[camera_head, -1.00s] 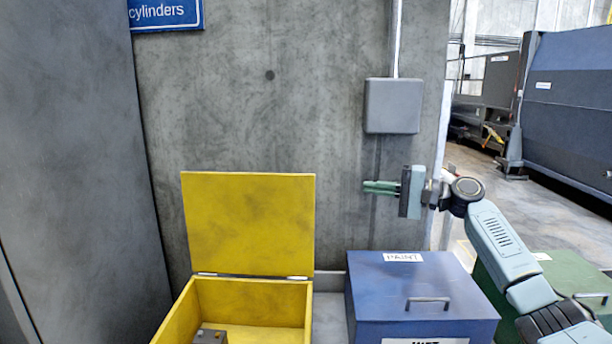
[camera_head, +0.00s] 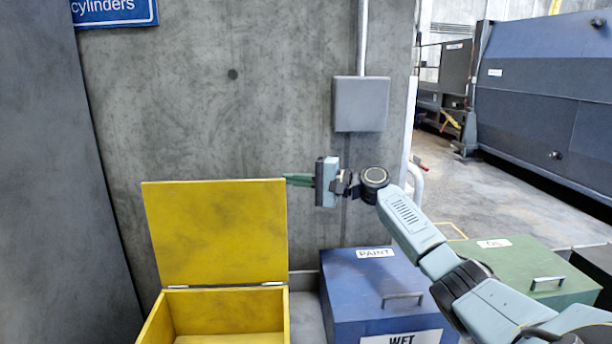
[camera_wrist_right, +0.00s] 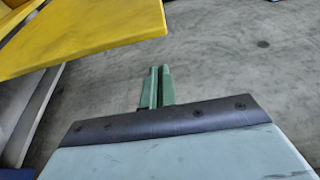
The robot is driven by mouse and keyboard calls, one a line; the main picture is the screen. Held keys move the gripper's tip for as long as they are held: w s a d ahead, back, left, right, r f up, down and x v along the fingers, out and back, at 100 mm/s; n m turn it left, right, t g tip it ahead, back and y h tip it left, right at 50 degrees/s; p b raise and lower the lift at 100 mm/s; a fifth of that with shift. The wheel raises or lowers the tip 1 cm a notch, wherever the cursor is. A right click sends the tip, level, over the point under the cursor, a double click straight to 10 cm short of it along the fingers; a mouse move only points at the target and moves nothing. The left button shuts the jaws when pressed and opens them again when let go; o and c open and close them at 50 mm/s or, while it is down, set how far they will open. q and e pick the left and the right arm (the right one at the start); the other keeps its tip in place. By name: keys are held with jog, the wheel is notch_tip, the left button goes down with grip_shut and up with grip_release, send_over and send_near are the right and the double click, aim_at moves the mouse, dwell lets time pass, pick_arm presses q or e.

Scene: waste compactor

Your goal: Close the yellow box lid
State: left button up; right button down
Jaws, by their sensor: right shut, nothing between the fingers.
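The yellow box (camera_head: 290,318) stands at the lower middle-left of the head view. Its yellow lid (camera_head: 215,232) stands upright on the rear hinges, near the concrete wall. My right gripper (camera_head: 290,180) is shut and empty. In the head view its green fingertips point left at the lid's top right corner, and the tips seem to pass behind the lid edge. In the right wrist view the closed fingers (camera_wrist_right: 156,88) are just below the yellow lid (camera_wrist_right: 90,32), with a visible gap. My left gripper is not in view.
A blue paint box (camera_head: 365,285) stands right of the yellow box, under my right arm. A green box (camera_head: 520,262) is further right. A grey wall box (camera_head: 360,104) hangs above the gripper. A dark grey panel (camera_head: 50,190) stands at the left.

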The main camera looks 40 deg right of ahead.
jog(key=shift+s+a+p, duration=0.25)
jog(key=shift+s+a, duration=0.25)
jog(key=shift+s, duration=0.15)
jog(key=shift+s+a+p, duration=0.25)
jog(key=shift+s+a, duration=0.2)
jog(key=shift+s, duration=0.2)
